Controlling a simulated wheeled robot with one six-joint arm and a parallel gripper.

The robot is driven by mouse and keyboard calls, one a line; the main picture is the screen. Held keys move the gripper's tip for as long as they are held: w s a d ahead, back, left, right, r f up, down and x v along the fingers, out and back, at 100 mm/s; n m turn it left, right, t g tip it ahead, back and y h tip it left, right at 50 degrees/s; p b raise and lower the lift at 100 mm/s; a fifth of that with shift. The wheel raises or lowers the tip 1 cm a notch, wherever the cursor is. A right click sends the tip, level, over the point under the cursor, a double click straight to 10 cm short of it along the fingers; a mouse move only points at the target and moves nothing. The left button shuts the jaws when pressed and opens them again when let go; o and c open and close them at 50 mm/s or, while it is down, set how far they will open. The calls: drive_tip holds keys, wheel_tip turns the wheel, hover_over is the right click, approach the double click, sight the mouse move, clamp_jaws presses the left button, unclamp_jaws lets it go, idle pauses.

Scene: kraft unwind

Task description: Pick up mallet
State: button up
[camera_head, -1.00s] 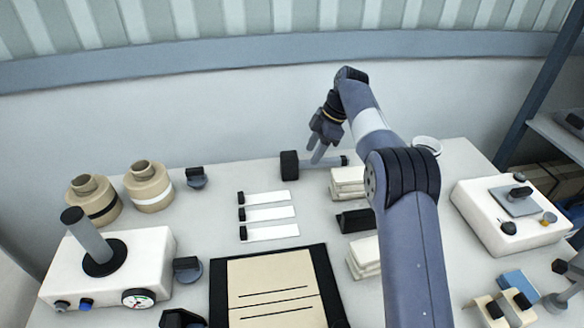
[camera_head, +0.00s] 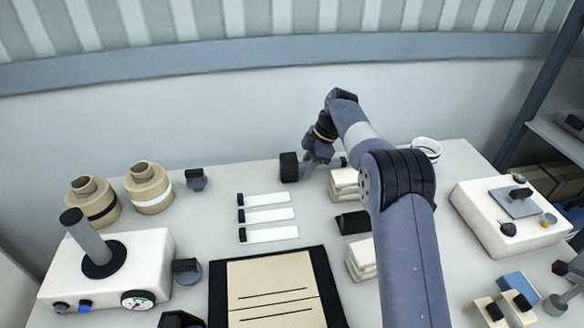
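The mallet (camera_head: 289,167) lies near the back edge of the white table, its black block head at the left and its grey handle reaching right. My gripper (camera_head: 308,172) is down at the handle, just right of the head, and covers most of the handle. The fingers are small and dark here, so I cannot tell whether they are open around the handle or shut on it. The mallet appears to rest on the table.
White folded stacks (camera_head: 343,182) and a black block (camera_head: 353,222) stand right of the mallet. Three white strips (camera_head: 268,214) lie in front. A white cup (camera_head: 427,148) is at the back right. Tan rolls (camera_head: 150,188) stand at the left. Bare table lies left of the mallet.

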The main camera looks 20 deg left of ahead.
clamp_jaws()
